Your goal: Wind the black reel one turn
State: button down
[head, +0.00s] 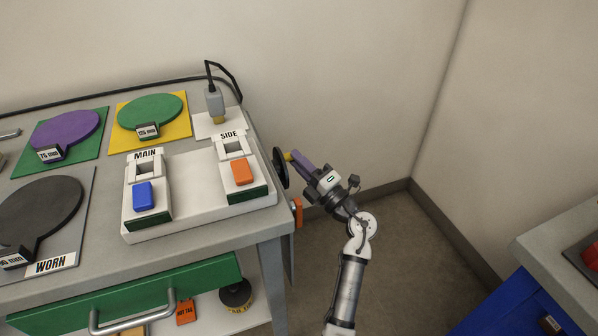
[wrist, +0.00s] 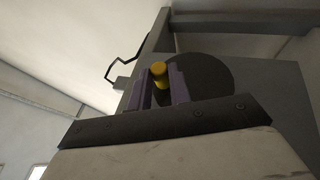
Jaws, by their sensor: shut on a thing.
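The black reel (head: 280,167) is mounted on the right side of the grey cart, seen nearly edge-on in the head view. In the wrist view its round dark face (wrist: 208,82) fills the middle behind the fingers. A yellow handle (wrist: 159,72) stands out from the reel. My gripper (head: 293,157) reaches in from the right of the cart. Its purple fingers (wrist: 160,88) are shut on the yellow handle, one on each side. In the head view the fingers hide most of the handle.
The cart top (head: 200,262) holds a white unit with MAIN and SIDE sockets, coloured discs on mats and a grey plug (head: 214,103). A green drawer (head: 130,291) is at the front. An orange item (head: 297,212) hangs below the reel. A blue cabinet (head: 510,290) stands at right; floor between is clear.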

jog(key=shift+s+b, duration=0.1)
jog(key=shift+b, duration=0.35)
jog(key=c, duration=1.3)
grip_release()
jog(key=shift+f, duration=0.15)
